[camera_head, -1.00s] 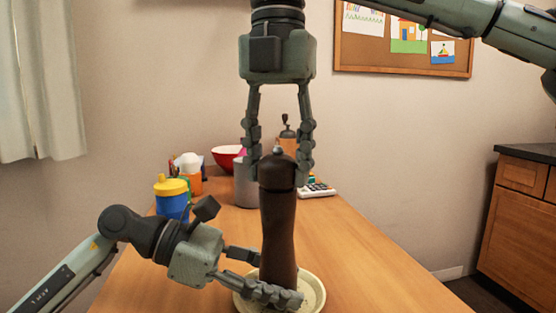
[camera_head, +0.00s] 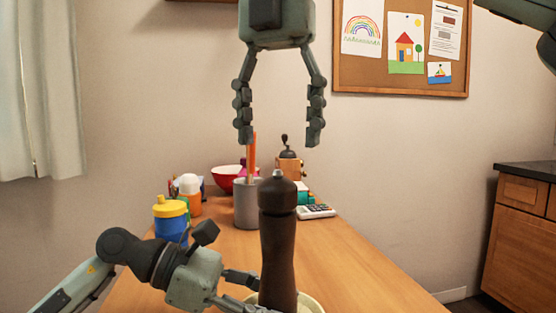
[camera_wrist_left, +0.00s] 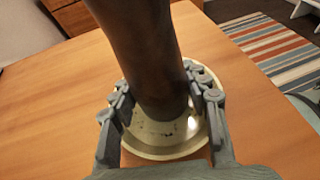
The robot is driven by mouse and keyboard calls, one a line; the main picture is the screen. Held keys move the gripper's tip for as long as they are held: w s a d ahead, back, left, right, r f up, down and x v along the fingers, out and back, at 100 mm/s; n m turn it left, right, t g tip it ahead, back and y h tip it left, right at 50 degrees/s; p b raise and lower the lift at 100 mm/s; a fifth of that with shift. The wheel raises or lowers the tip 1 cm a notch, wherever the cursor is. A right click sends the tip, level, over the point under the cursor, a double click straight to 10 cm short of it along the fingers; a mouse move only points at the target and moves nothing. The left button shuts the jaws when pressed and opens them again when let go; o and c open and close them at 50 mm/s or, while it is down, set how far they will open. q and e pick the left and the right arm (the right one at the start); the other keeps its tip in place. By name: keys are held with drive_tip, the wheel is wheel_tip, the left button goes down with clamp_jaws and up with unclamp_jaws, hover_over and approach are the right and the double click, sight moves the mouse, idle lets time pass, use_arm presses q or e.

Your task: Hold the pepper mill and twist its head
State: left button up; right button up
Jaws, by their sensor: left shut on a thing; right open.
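The dark brown pepper mill (camera_head: 278,245) stands upright on a cream saucer, its head (camera_head: 277,195) on top with a small metal knob. My left gripper (camera_head: 255,292) is low at the mill's body and shut on it. In the left wrist view the fingers of my left gripper (camera_wrist_left: 162,100) lie on both sides of the mill (camera_wrist_left: 145,50), above the saucer (camera_wrist_left: 160,152). Dark specks lie on the saucer. My right gripper (camera_head: 279,138) is open and empty, pointing down above the mill's head and clear of it.
Behind the mill on the wooden table (camera_head: 345,265) are a grey cup (camera_head: 246,205) with an orange stick, a red bowl (camera_head: 226,178), a coffee grinder (camera_head: 289,165), a calculator (camera_head: 316,211) and a blue-yellow cup (camera_head: 171,218). The table's right side is clear.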

sight(278, 177)
wheel_tip(278, 177, up, 5)
drive_tip(key=shift+f, duration=0.2)
use_arm(q)
drive_tip(key=o, duration=1.3)
drive_tip(key=v, duration=1.2)
drive_tip(key=shift+s, duration=0.1)
